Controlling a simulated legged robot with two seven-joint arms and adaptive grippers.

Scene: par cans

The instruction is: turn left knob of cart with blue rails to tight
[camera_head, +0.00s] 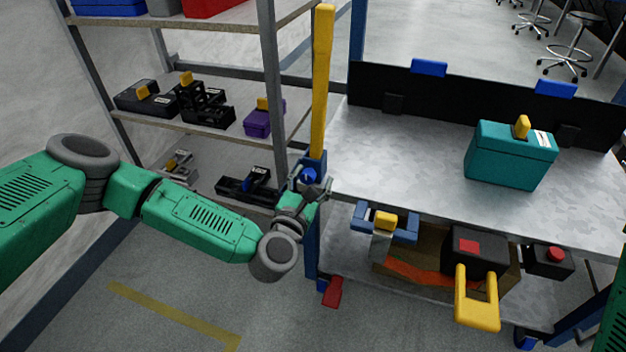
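The cart with blue rails (400,150) has a grey top, a black back panel and a yellow upright bar (322,80) at its left corner. The left knob (309,175) is small and blue, on the left blue post below the yellow bar. My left gripper (311,184) is at this knob, with its grey fingers spread to either side of it. The knob is partly hidden by the fingers, and I cannot tell whether they touch it. My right gripper is out of view; only a green strip of my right arm shows at the right edge.
A teal box (508,158) stands on the cart top. The lower shelf holds a brown box (420,270) and a black case with a yellow handle (478,300). A grey rack (200,130) with several tools stands close on the left. Floor at front left is clear.

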